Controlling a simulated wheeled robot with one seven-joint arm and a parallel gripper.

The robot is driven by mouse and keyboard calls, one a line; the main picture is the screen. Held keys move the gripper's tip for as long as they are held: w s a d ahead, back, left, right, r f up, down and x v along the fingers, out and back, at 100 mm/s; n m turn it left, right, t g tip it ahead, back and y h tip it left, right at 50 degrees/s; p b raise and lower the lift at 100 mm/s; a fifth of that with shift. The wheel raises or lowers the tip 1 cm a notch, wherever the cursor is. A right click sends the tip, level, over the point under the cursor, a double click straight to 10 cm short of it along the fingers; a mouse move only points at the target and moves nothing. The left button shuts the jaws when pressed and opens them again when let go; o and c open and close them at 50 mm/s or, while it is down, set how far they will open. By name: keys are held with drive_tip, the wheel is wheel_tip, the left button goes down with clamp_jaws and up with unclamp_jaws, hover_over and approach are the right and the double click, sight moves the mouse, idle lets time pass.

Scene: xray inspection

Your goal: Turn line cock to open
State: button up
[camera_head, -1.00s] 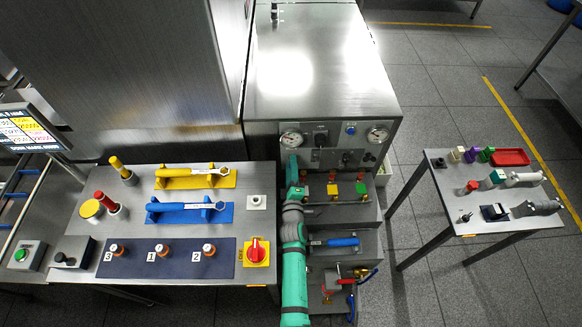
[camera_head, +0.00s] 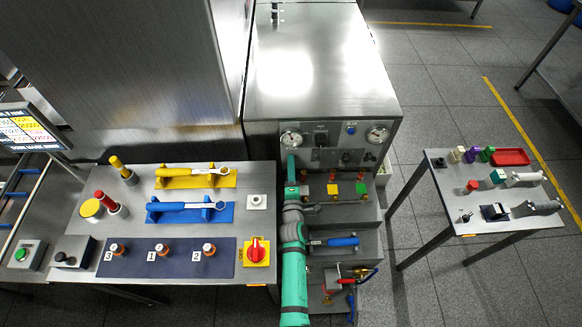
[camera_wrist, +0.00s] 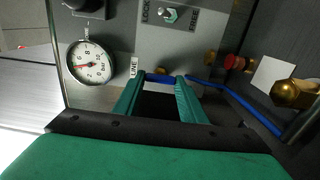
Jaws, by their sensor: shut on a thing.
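The line cock's blue handle (camera_wrist: 160,78) shows between the fingertips of my gripper (camera_wrist: 163,80) in the wrist view, below the grey panel. A "LINE" label (camera_wrist: 134,67) is just left of it. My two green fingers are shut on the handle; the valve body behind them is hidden. In the head view my green arm reaches up to the front of the steel cabinet (camera_head: 330,85), and my fingertips and the handle cannot be made out there.
A pressure gauge (camera_wrist: 91,61) is left of my fingers. A LOCK/FREE switch (camera_wrist: 168,15) is above. Red, yellow and green valves (camera_head: 333,188) stand on the step beside my arm.

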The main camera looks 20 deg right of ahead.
drive_tip(key=shift+f, duration=0.15)
drive_tip(key=o, duration=1.1)
drive_tip(key=shift+c, duration=0.2)
drive_tip(key=shift+s, duration=0.1)
drive_tip(key=v, duration=1)
drive_tip(key=shift+s, duration=0.35)
